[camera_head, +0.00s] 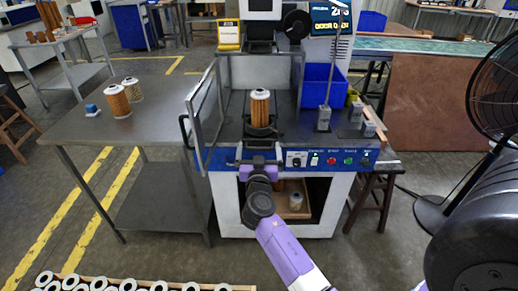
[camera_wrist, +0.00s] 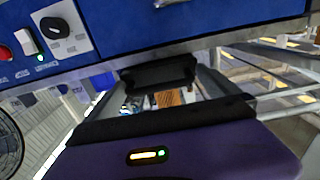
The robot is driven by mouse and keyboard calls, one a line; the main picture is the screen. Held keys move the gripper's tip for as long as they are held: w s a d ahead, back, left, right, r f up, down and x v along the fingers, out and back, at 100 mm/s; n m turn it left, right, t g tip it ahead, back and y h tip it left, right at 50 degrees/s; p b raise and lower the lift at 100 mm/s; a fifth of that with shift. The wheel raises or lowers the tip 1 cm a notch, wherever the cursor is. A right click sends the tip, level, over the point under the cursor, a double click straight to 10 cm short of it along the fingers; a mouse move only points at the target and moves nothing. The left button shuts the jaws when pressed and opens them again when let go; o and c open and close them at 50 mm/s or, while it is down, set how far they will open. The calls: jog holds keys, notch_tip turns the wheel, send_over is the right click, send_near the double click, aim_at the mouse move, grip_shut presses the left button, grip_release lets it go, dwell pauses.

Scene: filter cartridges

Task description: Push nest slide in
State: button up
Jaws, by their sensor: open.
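The nest slide (camera_head: 261,131) is a dark holder in the bay of the machine, seen in the head view. An orange pleated filter cartridge (camera_head: 260,107) with a pale cap stands upright in it. My gripper (camera_head: 258,162) is at the front edge of the machine, in front of and below the nest slide. In the wrist view my gripper (camera_wrist: 165,97) is open, with its two dark fingers apart. An orange patch of a cartridge (camera_wrist: 169,98) shows beyond the gap between them. I cannot tell whether a finger touches the slide.
A hinged clear guard (camera_head: 202,112) stands open on the left. The blue panel (camera_head: 310,159) carries a knob and buttons. A blue bin (camera_head: 322,86) and grey blocks sit right. A left table (camera_head: 75,135) holds two cartridges and a blue-white part. A black fan stands far right.

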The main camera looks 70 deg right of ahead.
aim_at(258, 133)
jog(key=c, duration=1.8)
jog(key=b+x, duration=0.4)
jog(key=x, duration=0.4)
jog(key=shift+w+f, duration=0.15)
jog(key=shift+w, duration=0.1)
jog(key=shift+w+d, duration=0.2)
jog(key=shift+d, duration=0.3)
jog(key=o, duration=1.8)
jog(key=b+v, duration=0.1)
jog(key=v, duration=0.7)
jog(key=shift+d, duration=0.1)
